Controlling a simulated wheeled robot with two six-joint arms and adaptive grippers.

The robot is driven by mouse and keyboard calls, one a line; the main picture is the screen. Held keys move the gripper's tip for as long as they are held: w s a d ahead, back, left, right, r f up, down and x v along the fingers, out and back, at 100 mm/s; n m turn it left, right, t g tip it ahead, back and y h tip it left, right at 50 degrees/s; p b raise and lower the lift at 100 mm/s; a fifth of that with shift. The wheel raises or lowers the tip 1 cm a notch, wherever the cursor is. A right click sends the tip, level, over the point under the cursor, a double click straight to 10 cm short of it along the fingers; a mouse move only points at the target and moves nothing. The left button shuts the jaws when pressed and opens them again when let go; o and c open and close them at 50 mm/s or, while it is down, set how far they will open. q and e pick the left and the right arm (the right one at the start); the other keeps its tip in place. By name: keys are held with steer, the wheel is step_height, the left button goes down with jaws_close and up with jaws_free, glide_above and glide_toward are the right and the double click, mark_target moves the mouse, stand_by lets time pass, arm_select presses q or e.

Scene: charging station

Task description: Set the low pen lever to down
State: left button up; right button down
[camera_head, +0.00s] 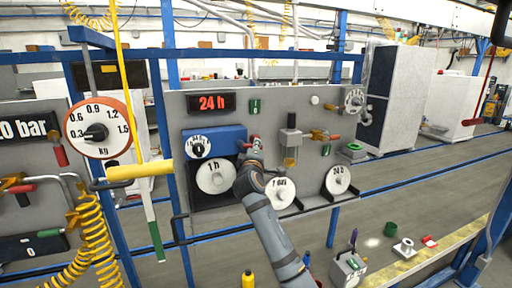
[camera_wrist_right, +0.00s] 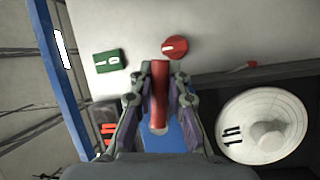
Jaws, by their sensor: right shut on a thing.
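A red lever (camera_head: 244,146) sits at the right side of the blue box (camera_head: 225,134) on the grey panel; I take it as the pen lever. My right gripper (camera_head: 257,147) reaches up to it from below and partly covers it. In the right wrist view, the fingers of my right gripper (camera_wrist_right: 159,92) are closed around a red rod-shaped lever (camera_wrist_right: 158,110), with its rounded end toward the camera. The blue box (camera_wrist_right: 178,136) shows behind the fingers. Whether the lever stands up or down is hard to tell. My left gripper is not in view.
A white 1 h disc (camera_head: 215,176) is below the blue box, with two more discs (camera_head: 281,192) (camera_head: 338,179) to the right. A green switch (camera_wrist_right: 111,61) and a red knob (camera_wrist_right: 174,47) are near the fingers.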

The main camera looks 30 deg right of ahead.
steer(key=m, duration=0.1)
steer(key=f+m+g, duration=0.1)
steer(key=m, duration=0.1)
steer(key=shift+a+f+y, duration=0.15)
steer(key=shift+a+y, duration=0.05)
steer(key=shift+y, duration=0.2)
steer(key=shift+w+a+f+m+g+y, duration=0.15)
steer(key=shift+f+m+g, duration=0.1)
steer(key=shift+m, duration=0.3)
steer(key=shift+s+a+f+m+g+y, duration=0.15)
steer(key=shift+m+g, duration=0.1)
steer(key=shift+m, duration=0.3)
steer(key=shift+w+f, duration=0.1)
steer(key=c, duration=1.3)
jaws_free()
steer(key=v, duration=1.2)
